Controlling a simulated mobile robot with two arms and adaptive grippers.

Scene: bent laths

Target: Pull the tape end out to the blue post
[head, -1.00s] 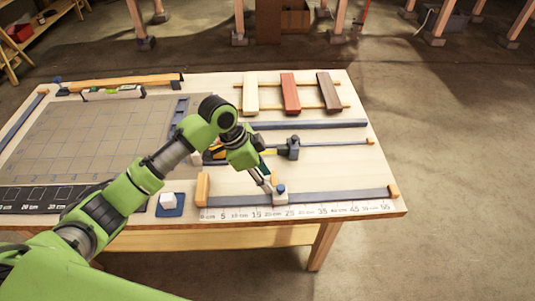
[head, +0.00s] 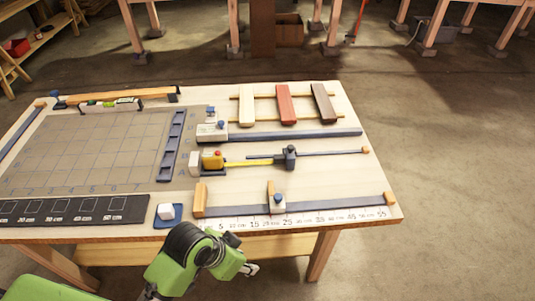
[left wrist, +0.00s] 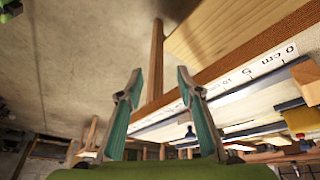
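My left gripper (head: 250,269) is in front of the table's front edge, well away from the tape. In the left wrist view its two green-padded fingers (left wrist: 158,85) stand apart with nothing between them. My right gripper is not in view.
A front ruler rail (head: 340,206) carries a slider with a blue knob (head: 278,200). A white block on a blue pad (head: 167,213) lies left of it. Coloured boards (head: 286,104) lie at the back. Floor right of the table is clear.

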